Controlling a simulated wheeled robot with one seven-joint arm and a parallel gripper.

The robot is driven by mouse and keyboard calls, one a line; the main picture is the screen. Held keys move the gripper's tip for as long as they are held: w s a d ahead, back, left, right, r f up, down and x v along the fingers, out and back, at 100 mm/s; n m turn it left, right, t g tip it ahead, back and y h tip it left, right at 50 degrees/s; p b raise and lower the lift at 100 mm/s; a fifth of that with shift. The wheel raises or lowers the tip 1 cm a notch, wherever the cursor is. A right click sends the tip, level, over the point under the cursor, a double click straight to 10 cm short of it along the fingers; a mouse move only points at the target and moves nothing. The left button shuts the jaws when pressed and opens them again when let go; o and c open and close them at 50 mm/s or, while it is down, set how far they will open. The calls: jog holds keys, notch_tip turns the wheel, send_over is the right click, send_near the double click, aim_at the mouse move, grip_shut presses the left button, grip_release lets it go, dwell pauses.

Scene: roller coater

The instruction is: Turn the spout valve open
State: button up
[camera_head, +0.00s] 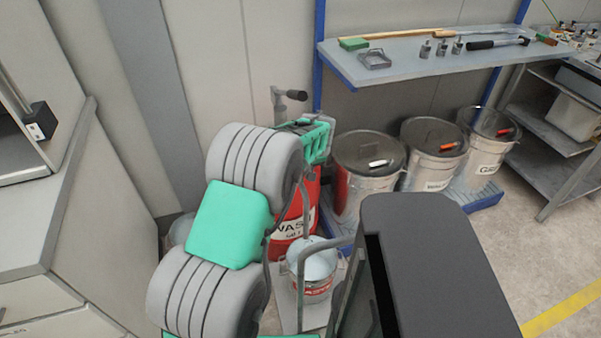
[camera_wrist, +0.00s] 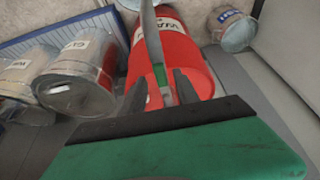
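In the wrist view the two dark fingers of my gripper (camera_wrist: 161,88) stand apart. A grey curved bar (camera_wrist: 151,35) with a small green section (camera_wrist: 160,76) shows in line with the gap between them. I cannot tell whether the fingers touch it, or whether this is the spout valve. Behind it is a red drum (camera_wrist: 178,48) with a white label. In the head view the red drum (camera_head: 297,222) is partly hidden by my arm and green gripper body. The fingertips are hidden there, and I cannot make out the valve clearly.
A labelled bucket (camera_head: 314,268) stands in front of the drum. Lidded metal bins (camera_head: 369,160) stand to the right under a shelf (camera_head: 420,62) with tools. A grey cabinet (camera_head: 50,190) is at left.

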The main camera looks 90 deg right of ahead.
jog(key=w+v, duration=0.1)
jog(key=v, duration=0.6)
jog(key=shift+s+r, duration=0.4)
jog(key=shift+s, duration=0.15)
jog(key=shift+a, duration=0.15)
